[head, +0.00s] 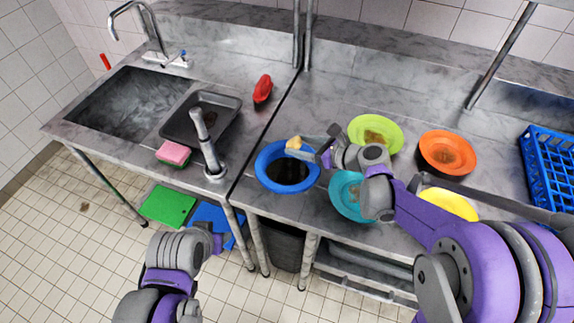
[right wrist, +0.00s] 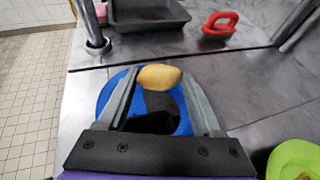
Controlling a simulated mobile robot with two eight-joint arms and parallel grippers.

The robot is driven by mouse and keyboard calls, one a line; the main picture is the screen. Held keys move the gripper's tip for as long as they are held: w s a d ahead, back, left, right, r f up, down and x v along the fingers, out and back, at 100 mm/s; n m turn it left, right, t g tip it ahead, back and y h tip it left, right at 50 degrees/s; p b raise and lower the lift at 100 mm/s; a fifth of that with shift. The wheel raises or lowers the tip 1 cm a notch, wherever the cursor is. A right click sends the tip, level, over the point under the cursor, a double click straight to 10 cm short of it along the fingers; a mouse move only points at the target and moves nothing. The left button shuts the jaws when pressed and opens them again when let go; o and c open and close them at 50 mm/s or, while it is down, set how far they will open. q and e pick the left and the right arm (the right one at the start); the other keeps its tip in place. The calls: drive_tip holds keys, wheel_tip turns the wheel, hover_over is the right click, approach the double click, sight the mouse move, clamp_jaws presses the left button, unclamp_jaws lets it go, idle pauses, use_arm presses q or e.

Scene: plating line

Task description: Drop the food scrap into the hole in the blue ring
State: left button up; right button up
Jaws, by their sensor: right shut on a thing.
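The blue ring (head: 263,179) is set in the steel counter around a dark round hole. My right gripper (head: 305,147) is shut on a tan food scrap (head: 293,143) and holds it above the ring. In the head view the scrap overlaps the ring's far rim. In the right wrist view the scrap (right wrist: 160,77) sits between the fingertips, with the blue ring (right wrist: 105,95) and its hole below. My left arm is low at the left in the head view, away from the ring; its jaws cannot be made out.
Green (head: 362,122), orange (head: 428,148), teal (head: 341,203) and yellow (head: 455,203) dishes stand right of the ring. A blue crate (head: 545,160) is at far right. Left are a red-handled tool (head: 263,88), dark tray (head: 177,127), pink sponge (head: 173,152) and sink (head: 115,105).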

use_arm(q)
drive_tip(key=shift+s+f+b, duration=0.25)
drive_tip(key=shift+f, duration=0.25)
drive_tip(key=shift+s+f+b, duration=0.25)
drive_tip(key=shift+f, duration=0.25)
use_arm(e)
wheel_tip(320, 180, down, 3)
drive_tip(key=shift+f, duration=0.15)
drive_tip(key=o, duration=1.4)
drive_tip(key=shift+c, duration=0.2)
use_arm(q)
drive_tip(key=shift+s+f+b, duration=0.15)
drive_tip(key=shift+f+b, duration=0.15)
drive_tip(key=shift+f, duration=0.1)
use_arm(e)
drive_tip(key=v, duration=1.1)
drive_tip(key=shift+a, duration=0.1)
